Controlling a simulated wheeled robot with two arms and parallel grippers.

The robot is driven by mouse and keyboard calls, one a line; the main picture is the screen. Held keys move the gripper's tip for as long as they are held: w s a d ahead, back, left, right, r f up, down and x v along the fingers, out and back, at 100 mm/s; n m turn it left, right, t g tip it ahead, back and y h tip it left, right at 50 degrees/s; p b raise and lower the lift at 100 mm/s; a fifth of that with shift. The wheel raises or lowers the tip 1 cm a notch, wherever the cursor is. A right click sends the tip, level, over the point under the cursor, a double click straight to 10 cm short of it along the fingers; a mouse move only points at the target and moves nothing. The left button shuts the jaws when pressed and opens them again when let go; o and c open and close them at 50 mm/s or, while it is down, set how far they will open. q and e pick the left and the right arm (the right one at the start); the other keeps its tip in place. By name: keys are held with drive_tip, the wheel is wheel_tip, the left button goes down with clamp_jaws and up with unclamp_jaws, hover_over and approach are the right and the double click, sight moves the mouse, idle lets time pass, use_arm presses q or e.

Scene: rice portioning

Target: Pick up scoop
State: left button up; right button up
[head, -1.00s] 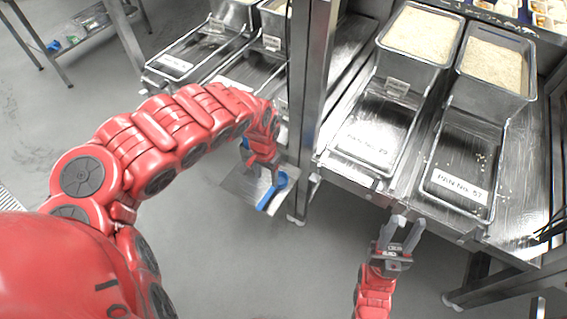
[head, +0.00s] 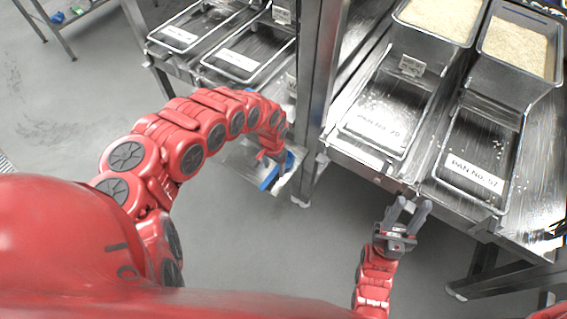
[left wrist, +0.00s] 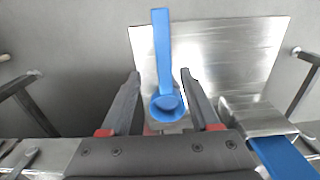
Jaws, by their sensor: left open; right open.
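A blue scoop (left wrist: 163,50) shows in the left wrist view, with its straight handle pointing up the picture and its round end low between my left fingers. My left gripper (left wrist: 160,92) is open, one finger on each side of the scoop; I cannot tell whether they touch it. In the head view, my left gripper (head: 271,157) is partly hidden by its own wrist, with blue scoop parts (head: 269,178) just below it. My right gripper (head: 409,208) is open and empty in front of the right rack.
A shiny metal plate (left wrist: 230,50) lies behind the scoop. A second blue piece (left wrist: 285,158) sits at lower right in a metal holder (left wrist: 252,117). A rack post (head: 318,90) stands right of my left gripper.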

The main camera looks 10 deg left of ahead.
sight(273, 173)
use_arm(q)
drive_tip(key=shift+w+a+f, duration=0.1)
drive_tip(key=shift+a+f, duration=0.05)
drive_tip(key=shift+f, duration=1.1)
drive_tip(key=shift+a+f, duration=0.15)
drive_tip(key=shift+f, duration=1.1)
clamp_jaws()
